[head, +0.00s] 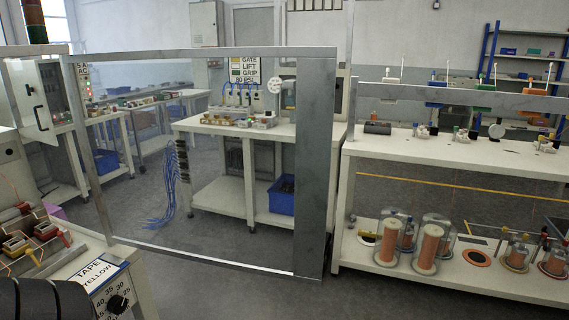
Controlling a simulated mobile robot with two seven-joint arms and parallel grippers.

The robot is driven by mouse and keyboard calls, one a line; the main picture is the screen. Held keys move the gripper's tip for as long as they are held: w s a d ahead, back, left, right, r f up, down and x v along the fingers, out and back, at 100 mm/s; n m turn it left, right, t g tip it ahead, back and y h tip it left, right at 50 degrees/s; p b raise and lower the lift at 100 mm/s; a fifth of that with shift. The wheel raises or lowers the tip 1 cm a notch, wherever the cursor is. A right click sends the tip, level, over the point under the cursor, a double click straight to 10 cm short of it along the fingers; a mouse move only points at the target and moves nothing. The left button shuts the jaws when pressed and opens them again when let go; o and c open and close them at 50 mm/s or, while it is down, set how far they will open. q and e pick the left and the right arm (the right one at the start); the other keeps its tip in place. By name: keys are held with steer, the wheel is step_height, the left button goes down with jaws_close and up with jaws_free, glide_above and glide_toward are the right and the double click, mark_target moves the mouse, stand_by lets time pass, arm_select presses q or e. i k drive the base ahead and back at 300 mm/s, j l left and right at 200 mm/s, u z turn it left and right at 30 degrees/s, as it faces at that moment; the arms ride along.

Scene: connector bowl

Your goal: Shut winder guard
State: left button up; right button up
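A large clear panel in a grey metal frame, which looks like the winder guard (206,54), stands across the left and middle of the head view. Its wide right upright (314,165) stands beside the right-hand bench, and its bottom rail slants down to the right above the floor. I cannot tell from this view whether it is open or shut. Benches show through the clear panel. A black C-shaped handle (38,115) is on a pale panel at the far left.
A white bench (440,152) on the right carries fittings, with copper-coloured spools (432,245) on its lower shelf. A machine labelled "TAPE YELLOW" (98,275) with a dial stands at the lower left. Blue cables (172,190) hang behind the panel. Grey floor is clear at bottom centre.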

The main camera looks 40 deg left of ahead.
mark_target(315, 66)
steer(key=i+l+u, duration=0.15)
steer(key=i+u, duration=0.25)
steer(key=i+l+u, duration=0.4)
steer(key=i, duration=0.15)
steer(key=i+u, duration=0.2)
steer(key=u, duration=0.3)
steer(key=i+l+u, duration=0.15)
steer(key=u, duration=0.3)
steer(key=i+l+u, duration=0.15)
steer(key=u, duration=0.35)
steer(key=i+l+u, duration=0.1)
steer(key=l+u, duration=0.5)
steer(key=u, duration=0.35)
steer(key=i+l+u, duration=0.15)
steer(key=l+u, duration=0.3)
steer(key=i+l+u, duration=0.1)
steer(key=l+u, duration=0.3)
steer(key=j, duration=0.1)
